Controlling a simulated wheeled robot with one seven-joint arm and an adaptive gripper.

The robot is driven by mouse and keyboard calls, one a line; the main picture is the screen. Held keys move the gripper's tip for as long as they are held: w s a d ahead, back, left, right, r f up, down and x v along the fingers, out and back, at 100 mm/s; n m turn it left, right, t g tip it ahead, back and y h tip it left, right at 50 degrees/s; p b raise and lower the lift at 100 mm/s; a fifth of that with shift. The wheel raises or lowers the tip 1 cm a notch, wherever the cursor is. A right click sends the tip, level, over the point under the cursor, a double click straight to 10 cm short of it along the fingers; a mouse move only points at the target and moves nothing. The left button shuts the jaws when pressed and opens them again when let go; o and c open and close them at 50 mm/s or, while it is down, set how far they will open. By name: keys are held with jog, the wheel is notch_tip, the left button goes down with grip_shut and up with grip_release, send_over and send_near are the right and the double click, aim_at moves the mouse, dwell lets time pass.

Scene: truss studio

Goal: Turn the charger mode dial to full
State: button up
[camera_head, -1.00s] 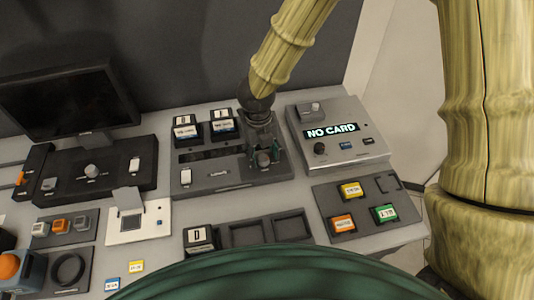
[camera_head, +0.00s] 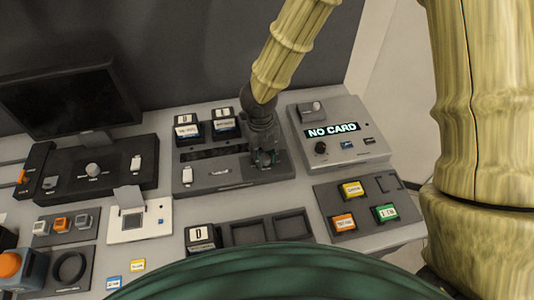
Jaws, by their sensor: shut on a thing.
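The charger (camera_head: 218,176) is a dark grey box at the middle of the bench, with a dark slotted strip along its back and a pale switch on its front. Its mode dial is at the right end of the charger and is now largely hidden by my gripper. My gripper (camera_head: 267,158) reaches down over that end and is shut on the dial. The dial's pointer direction and markings cannot be read.
Two labelled batteries (camera_head: 187,127) stand behind the charger; a third (camera_head: 200,238) is in front. A "NO CARD" reader (camera_head: 345,150) stands close on the right. Coloured cards lie on a tray (camera_head: 325,196) front right. A monitor (camera_head: 70,97) stands left.

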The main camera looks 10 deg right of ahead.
jog(key=shift+m+p, duration=0.75)
jog(key=shift+m, duration=0.85)
jog(key=m+p, duration=0.1)
jog(key=m, duration=0.2)
jog(key=shift+m, duration=0.3)
jog(key=m+p, duration=0.1)
jog(key=m, duration=0.2)
jog(key=shift+m+g, duration=0.3)
jog(key=m, duration=0.3)
jog(key=shift+f+m, duration=0.1)
jog(key=shift+m, duration=0.3)
jog(key=m, duration=0.7)
jog(key=shift+y, duration=0.3)
jog(key=m, duration=0.6)
jog(key=shift+d+m, duration=0.1)
jog(key=shift+m, duration=0.2)
